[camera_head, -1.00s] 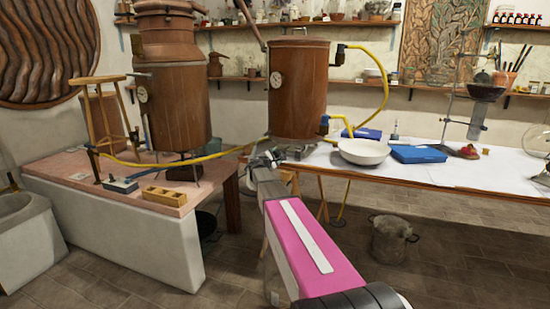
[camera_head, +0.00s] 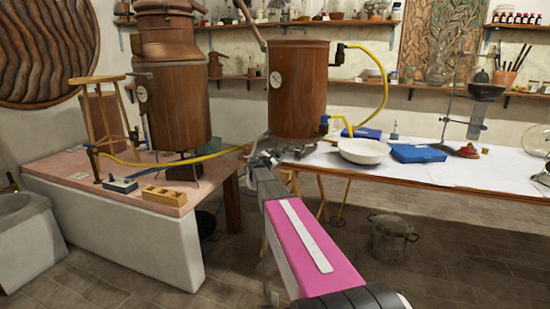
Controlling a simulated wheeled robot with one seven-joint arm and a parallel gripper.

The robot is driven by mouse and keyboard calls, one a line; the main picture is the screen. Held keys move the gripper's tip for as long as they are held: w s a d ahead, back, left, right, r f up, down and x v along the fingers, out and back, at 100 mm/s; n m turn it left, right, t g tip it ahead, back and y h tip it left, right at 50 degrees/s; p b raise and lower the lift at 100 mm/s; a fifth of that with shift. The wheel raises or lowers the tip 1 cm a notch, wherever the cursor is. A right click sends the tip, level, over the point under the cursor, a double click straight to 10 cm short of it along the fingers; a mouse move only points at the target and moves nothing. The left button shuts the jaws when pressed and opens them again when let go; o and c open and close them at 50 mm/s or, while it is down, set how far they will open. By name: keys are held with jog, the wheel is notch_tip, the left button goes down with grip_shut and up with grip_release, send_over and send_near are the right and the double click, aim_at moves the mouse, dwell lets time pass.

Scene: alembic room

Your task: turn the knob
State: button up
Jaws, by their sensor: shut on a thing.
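My gripper (camera_head: 267,157) is at the end of my outstretched arm, at the near left corner of the white-topped table (camera_head: 330,160). It is just below and left of the right copper vessel (camera_head: 298,90). It is shut on a small part there, which I take to be the knob. The knob is too small and too hidden by the gripper for me to see its shape or how far it is turned.
A yellow hose (camera_head: 190,158) runs left from near my gripper to the pink-topped bench (camera_head: 120,190). A white bowl (camera_head: 363,150) and a blue box (camera_head: 417,153) stand right of the vessel. A metal pot (camera_head: 390,238) stands on the floor.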

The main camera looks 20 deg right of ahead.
jog(key=o, duration=0.9)
jog(key=shift+s+a, duration=0.1)
jog(key=v, duration=1)
jog(key=shift+s+a, duration=0.2)
jog(key=shift+a, duration=0.05)
